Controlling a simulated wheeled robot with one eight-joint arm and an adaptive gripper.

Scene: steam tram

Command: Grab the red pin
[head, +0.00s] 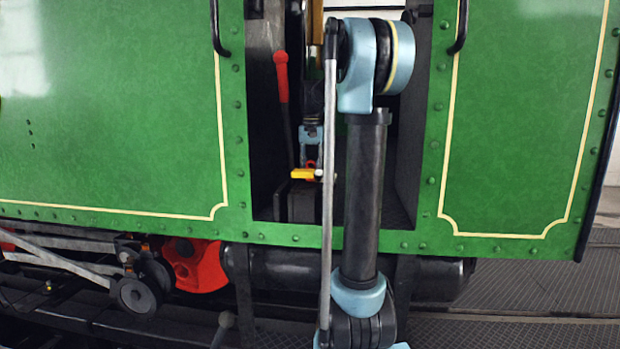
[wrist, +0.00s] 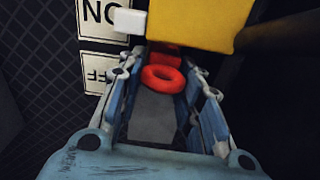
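The red pin shows in the wrist view as a bright red ring (wrist: 162,79) with a red part just behind it, under a yellow block (wrist: 195,22). In the head view, a small red-orange bit (head: 311,165) shows beside a yellow piece (head: 303,174) inside the cab opening. My gripper (wrist: 163,72) has its blue and grey fingers spread, one on each side of the ring. The ring lies between the finger ends; contact cannot be told. In the head view, my gripper (head: 311,150) is small and partly hidden by my arm.
ON and OFF labels (wrist: 103,17) and a white block (wrist: 130,21) are left of the yellow block. A red-handled lever (head: 281,77) stands left of my gripper. Green side panels (head: 110,110) frame the narrow opening on both sides.

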